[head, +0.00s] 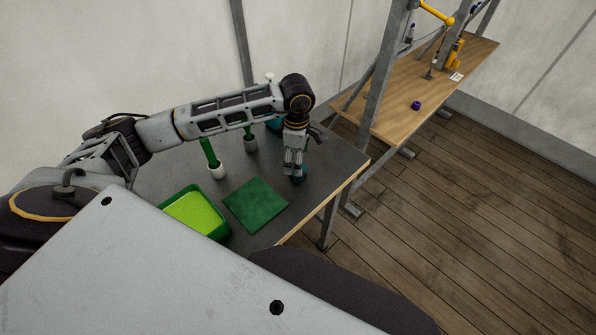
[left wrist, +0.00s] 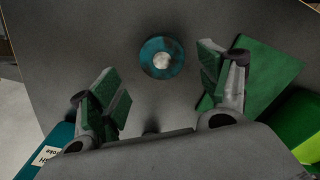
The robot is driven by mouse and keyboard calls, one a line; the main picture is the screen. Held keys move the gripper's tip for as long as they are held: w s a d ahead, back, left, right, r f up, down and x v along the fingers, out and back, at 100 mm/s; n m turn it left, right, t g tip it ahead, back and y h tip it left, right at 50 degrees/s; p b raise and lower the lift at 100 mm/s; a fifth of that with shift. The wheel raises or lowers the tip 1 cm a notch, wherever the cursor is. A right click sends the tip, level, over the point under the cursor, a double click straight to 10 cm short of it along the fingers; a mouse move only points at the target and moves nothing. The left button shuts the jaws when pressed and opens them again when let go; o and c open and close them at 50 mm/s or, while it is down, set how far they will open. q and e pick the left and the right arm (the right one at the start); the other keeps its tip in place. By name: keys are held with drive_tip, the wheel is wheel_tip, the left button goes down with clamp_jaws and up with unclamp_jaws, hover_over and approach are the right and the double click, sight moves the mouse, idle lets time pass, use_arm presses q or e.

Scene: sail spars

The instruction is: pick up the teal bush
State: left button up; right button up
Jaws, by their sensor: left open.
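The teal bush (left wrist: 161,58) is a round teal ring with a pale round centre, seen from above in the left wrist view. It stands on the dark grey table (left wrist: 110,30). In the head view the teal bush (head: 301,174) shows just below my left gripper (head: 293,166), partly covered by its fingers. My left gripper points down and is open. In the left wrist view its green-padded fingers (left wrist: 158,80) are spread wide with nothing between them, and the bush appears between and beyond the tips. My right gripper is not in view.
A green square mat (head: 254,205) and a green tray (head: 219,232) with a lime interior lie left of the bush. White holders (head: 217,171) carry green spars behind. A teal labelled box (left wrist: 42,155) is near the gripper. A wooden bench (head: 390,105) stands right, bearing a purple piece (head: 417,105).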

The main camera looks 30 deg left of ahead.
use_arm(q)
drive_tip(key=shift+s+f+p, duration=0.2)
drive_tip(key=shift+f+p, duration=0.15)
drive_tip(key=shift+f, duration=0.4)
drive_tip(key=shift+f+p, duration=0.3)
drive_tip(key=shift+f, duration=1.2)
drive_tip(key=shift+c, duration=0.3)
drive_tip(key=c, duration=1.1)
drive_tip(key=shift+o, duration=0.2)
drive_tip(key=shift+r, duration=0.9)
wheel_tip(320, 180, up, 8)
drive_tip(key=shift+f+b, duration=0.25)
drive_tip(key=shift+b, duration=0.65)
drive_tip(key=shift+r, duration=0.35)
